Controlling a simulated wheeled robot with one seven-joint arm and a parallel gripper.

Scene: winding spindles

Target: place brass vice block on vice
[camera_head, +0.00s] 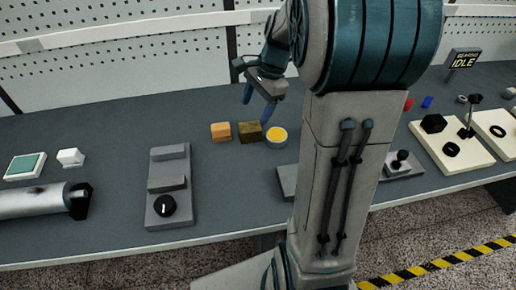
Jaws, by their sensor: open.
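The vice (156,208) is a grey base with two raised grey jaws and a black knob at its front, on the bench left of centre. The gap between its jaws looks empty. A dark olive-gold block (250,132), which looks like the brass vice block, lies on the bench right of the vice. An orange block (221,132) sits just left of it. My gripper (258,112) has blue fingers spread apart. It points down above and slightly beyond the olive-gold block, with nothing visible between the fingers.
A round yellow-topped tin (276,136) stands close to the right of the olive-gold block. A grey cylinder (32,202), white block (70,157) and green-topped pad (26,166) lie left. My arm hides part of the right bench. Bench between vice and blocks is clear.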

